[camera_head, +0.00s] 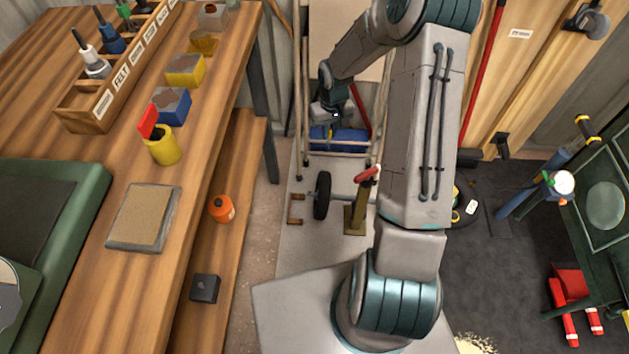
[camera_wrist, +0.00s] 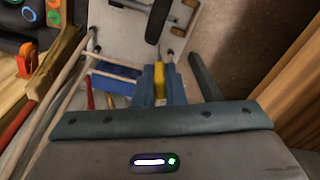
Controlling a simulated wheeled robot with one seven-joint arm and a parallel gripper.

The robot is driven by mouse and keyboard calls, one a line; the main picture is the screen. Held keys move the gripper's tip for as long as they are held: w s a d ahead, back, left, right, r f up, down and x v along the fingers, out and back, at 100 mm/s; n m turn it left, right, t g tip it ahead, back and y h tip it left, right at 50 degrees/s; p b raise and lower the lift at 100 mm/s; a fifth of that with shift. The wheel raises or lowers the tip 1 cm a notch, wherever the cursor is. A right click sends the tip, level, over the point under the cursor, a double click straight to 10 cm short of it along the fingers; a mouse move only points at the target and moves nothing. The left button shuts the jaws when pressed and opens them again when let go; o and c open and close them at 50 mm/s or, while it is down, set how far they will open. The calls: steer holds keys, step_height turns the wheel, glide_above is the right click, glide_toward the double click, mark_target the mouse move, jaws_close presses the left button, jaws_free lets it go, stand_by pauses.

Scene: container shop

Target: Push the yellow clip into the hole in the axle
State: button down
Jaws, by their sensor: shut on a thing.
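My gripper (camera_wrist: 159,85) is shut on the yellow clip (camera_wrist: 159,79), which stands between its two blue fingers in the wrist view. In the head view my gripper (camera_head: 330,125) is low over the far end of the grey platform, in front of a blue box. The axle (camera_head: 344,193) runs through the black wheel (camera_head: 322,195) nearer to me on that platform. The wheel also shows at the top of the wrist view (camera_wrist: 158,20), beyond the clip. The clip is apart from the axle. The hole in the axle is too small to make out.
A post with a red handle (camera_head: 366,174) stands right of the wheel, and a brown bracket (camera_head: 294,210) lies left. A pale frame (camera_head: 340,153) and the blue box (camera_head: 350,136) are near my gripper. The wooden workbench (camera_head: 205,150) edges the left side.

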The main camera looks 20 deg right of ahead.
steer(key=a+f+b, duration=0.2)
steer(key=f+b, duration=0.1)
steer(key=f, duration=0.7)
steer(key=a+f+n+y+b, duration=0.1)
steer(key=a+f+b, duration=0.1)
steer(key=f, duration=0.9)
steer(key=shift+w+b, duration=0.35)
steer(key=shift+b, duration=0.5)
steer(key=shift+a+f, duration=0.1)
steer(key=shift+f, duration=0.1)
steer(key=shift+w+a+f+b, duration=0.1)
steer(key=shift+a+f+b, duration=0.05)
steer(key=shift+f+b, duration=0.85)
steer(key=shift+a+f+b, duration=0.1)
steer(key=shift+f+b, duration=0.7)
steer(key=shift+f, duration=0.4)
steer(key=shift+a+f+b, duration=0.15)
steer(key=shift+f+b, duration=0.55)
steer(key=shift+f, duration=0.4)
steer(key=shift+a+f+b, duration=0.15)
steer(key=shift+f+b, duration=0.55)
steer(key=shift+f, duration=0.35)
stand_by(0.5)
